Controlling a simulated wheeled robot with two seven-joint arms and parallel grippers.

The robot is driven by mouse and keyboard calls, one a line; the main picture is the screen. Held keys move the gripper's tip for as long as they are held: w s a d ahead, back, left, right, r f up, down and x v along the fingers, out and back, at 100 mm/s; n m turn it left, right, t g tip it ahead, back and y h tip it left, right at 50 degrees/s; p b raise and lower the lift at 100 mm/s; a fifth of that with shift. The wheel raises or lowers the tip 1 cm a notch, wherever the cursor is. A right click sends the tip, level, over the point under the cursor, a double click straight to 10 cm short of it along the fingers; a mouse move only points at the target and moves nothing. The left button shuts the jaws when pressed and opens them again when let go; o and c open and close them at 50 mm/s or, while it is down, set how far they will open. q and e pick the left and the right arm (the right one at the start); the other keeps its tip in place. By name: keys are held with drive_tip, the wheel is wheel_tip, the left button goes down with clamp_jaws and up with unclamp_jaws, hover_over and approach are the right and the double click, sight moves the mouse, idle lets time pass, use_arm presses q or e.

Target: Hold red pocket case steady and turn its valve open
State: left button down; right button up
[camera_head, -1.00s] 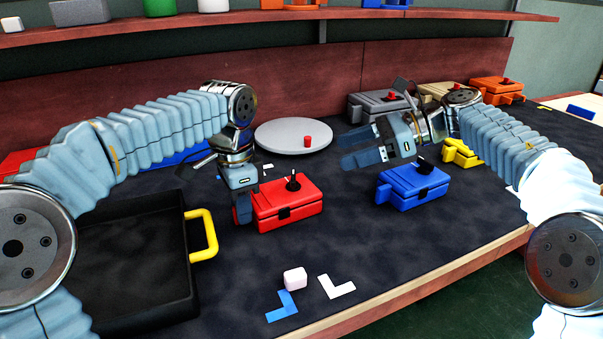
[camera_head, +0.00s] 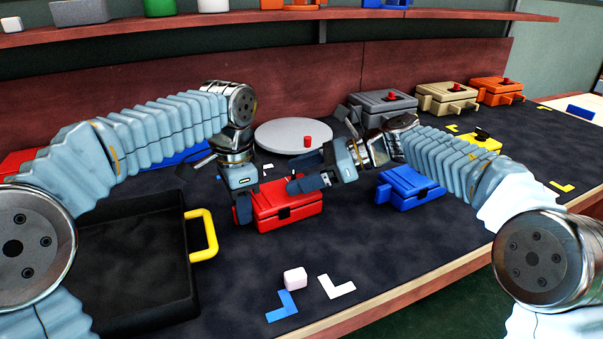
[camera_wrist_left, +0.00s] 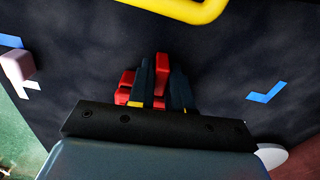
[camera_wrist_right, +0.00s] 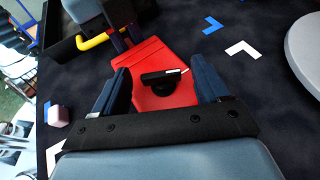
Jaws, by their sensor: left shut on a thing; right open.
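The red pocket case (camera_head: 287,217) lies on the dark mat in the middle of the table. My left gripper (camera_head: 241,208) is shut on its left end. In the left wrist view a red part (camera_wrist_left: 161,75) of the case shows between the fingers. My right gripper (camera_head: 308,184) is open above the case's right part and hides its valve in the head view. In the right wrist view the black valve handle (camera_wrist_right: 163,78) on the red lid lies between the two open fingers, apart from both.
A blue case (camera_head: 408,190) stands just right of my right gripper. A black tray with a yellow handle (camera_head: 204,236) is at the left. A round grey disc (camera_head: 293,136) lies behind. A pale pink cube (camera_head: 295,279) and corner marks lie in front.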

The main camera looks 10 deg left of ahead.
drive_tip(key=shift+c, duration=0.4)
drive_tip(key=c, duration=1)
drive_tip(key=shift+s+m+t, duration=0.1)
drive_tip(key=shift+m+t, duration=0.2)
drive_tip(key=shift+t, duration=0.1)
drive_tip(key=m+t, duration=0.2)
drive_tip(key=t, duration=0.1)
drive_tip(key=s+m+t, duration=0.1)
drive_tip(key=m+t, duration=0.2)
drive_tip(key=m+t+h, duration=0.1)
drive_tip(key=m, duration=0.1)
drive_tip(key=m+t+h, duration=0.1)
drive_tip(key=t, duration=0.1)
drive_tip(key=m+t+h, duration=0.1)
drive_tip(key=m+t, duration=0.1)
drive_tip(key=shift+s+a+m+h, duration=0.25)
drive_tip(key=shift+a+m+h, duration=0.05)
drive_tip(key=shift+a+h, duration=0.1)
drive_tip(key=shift+f+m+t+h, duration=0.1)
drive_tip(key=shift+m+t+h, duration=0.4)
drive_tip(key=shift+d, duration=0.1)
